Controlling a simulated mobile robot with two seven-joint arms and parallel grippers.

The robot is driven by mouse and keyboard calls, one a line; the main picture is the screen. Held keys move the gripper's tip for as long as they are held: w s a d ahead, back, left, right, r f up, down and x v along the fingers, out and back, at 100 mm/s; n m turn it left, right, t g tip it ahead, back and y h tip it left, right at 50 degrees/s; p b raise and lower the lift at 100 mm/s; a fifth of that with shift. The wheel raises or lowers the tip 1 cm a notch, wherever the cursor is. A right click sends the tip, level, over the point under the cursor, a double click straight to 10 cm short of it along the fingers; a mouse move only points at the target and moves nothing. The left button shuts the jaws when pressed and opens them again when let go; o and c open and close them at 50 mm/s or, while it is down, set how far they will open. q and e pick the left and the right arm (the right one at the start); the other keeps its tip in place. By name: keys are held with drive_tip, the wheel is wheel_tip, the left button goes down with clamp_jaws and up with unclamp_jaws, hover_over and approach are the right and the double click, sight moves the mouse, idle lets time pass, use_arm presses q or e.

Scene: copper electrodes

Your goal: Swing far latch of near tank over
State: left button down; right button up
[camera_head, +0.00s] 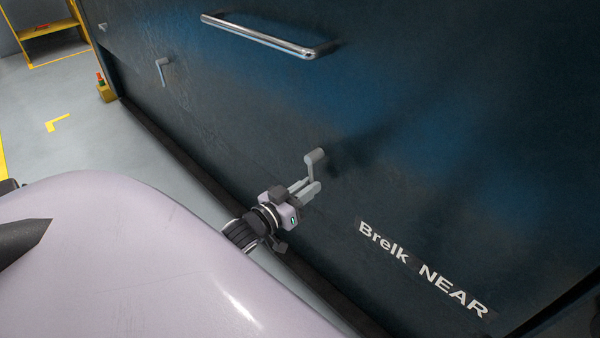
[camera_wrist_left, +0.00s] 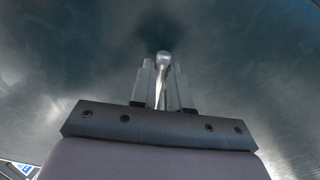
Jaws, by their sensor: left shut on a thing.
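The near tank (camera_head: 420,130) is a dark blue-black wall marked "Brelk NEAR" (camera_head: 420,268). A grey crank-shaped latch (camera_head: 315,157) sticks out of its face left of the lettering. My left gripper (camera_head: 307,188) is shut on the lower arm of this latch. In the left wrist view the latch's rounded end (camera_wrist_left: 163,58) shows between and beyond the fingers (camera_wrist_left: 161,85). A second grey latch (camera_head: 162,70) is farther off at the upper left, untouched, its arm hanging down. My right gripper is not in view.
A chrome bar handle (camera_head: 262,38) runs along the tank above the latches. A yellow post with a red top (camera_head: 104,88) stands by the tank's far end. The grey floor (camera_head: 60,90) at left is mostly clear, with yellow markings.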

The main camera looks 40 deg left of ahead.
use_arm(q)
drive_tip(key=shift+a+m, duration=0.6)
drive_tip(key=shift+m, duration=0.3)
drive_tip(key=c, duration=1.1)
unclamp_jaws()
drive_tip(key=shift+d, duration=0.1)
drive_tip(key=s+p, duration=0.3)
drive_tip(key=s, duration=0.3)
drive_tip(key=shift+a, duration=0.2)
